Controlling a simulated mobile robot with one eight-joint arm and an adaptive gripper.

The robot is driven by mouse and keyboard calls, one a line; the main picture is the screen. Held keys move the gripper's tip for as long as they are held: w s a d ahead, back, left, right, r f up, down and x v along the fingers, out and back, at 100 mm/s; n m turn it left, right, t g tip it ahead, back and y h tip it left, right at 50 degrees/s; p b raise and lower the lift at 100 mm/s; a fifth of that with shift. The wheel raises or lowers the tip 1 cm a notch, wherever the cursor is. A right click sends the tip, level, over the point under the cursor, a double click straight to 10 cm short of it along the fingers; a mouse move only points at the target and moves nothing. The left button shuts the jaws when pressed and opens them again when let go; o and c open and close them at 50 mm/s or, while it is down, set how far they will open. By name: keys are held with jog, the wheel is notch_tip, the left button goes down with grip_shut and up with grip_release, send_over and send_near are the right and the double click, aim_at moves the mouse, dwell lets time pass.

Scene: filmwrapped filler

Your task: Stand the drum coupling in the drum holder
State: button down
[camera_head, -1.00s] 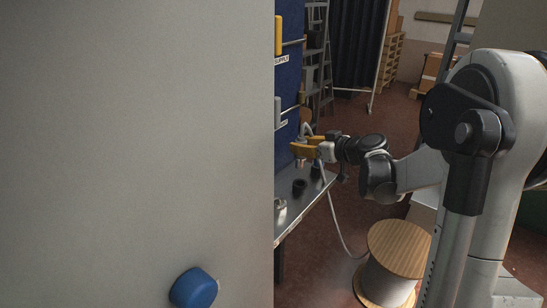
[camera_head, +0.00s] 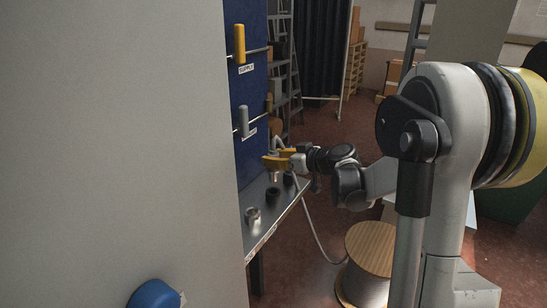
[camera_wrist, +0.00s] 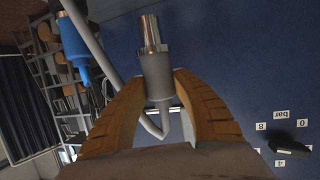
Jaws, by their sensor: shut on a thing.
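My gripper (camera_head: 272,161) has orange fingers and is above the grey metal shelf (camera_head: 262,233), near the blue panel. In the wrist view my gripper (camera_wrist: 160,80) is shut on a grey cylindrical coupling with a narrower shiny metal end (camera_wrist: 154,62). The lower end of the coupling (camera_head: 275,176) shows beneath the fingers in the head view, apart from the shelf. A dark cup-like holder (camera_head: 273,196) stands on the shelf below it. A metal cup-like piece (camera_head: 253,216) stands nearer, and another dark piece (camera_head: 289,179) stands farther back. I cannot tell which is the drum holder.
A large grey wall (camera_head: 110,130) fills the left, with a blue knob (camera_head: 154,294) low on it. The blue panel (camera_head: 248,95) carries yellow and grey handles and pipes. A wooden-topped spool (camera_head: 370,249) stands on the floor. A hose hangs beside the shelf.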

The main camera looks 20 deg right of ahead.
aim_at(276, 179)
jog(key=shift+f+b, duration=2.7)
jog(key=shift+f, duration=0.95)
jog(key=shift+f, duration=0.25)
jog(key=c, duration=1)
grip_release()
jog(key=shift+s, duration=0.1)
jog(key=v, duration=1.2)
jog(key=s+a+f+m+g, duration=0.2)
jog(key=s+a+g, duration=0.35)
jog(key=a, duration=0.75)
jog(key=s+a+f+m+h, duration=0.1)
jog(key=s+a+h, duration=0.1)
jog(key=s, duration=0.6)
jog(key=s+a+f+m+h, duration=0.1)
jog(key=s+a+f+h, duration=0.1)
jog(key=s, duration=0.6)
jog(key=shift+a+h, duration=0.55)
jog(key=shift+h, duration=0.05)
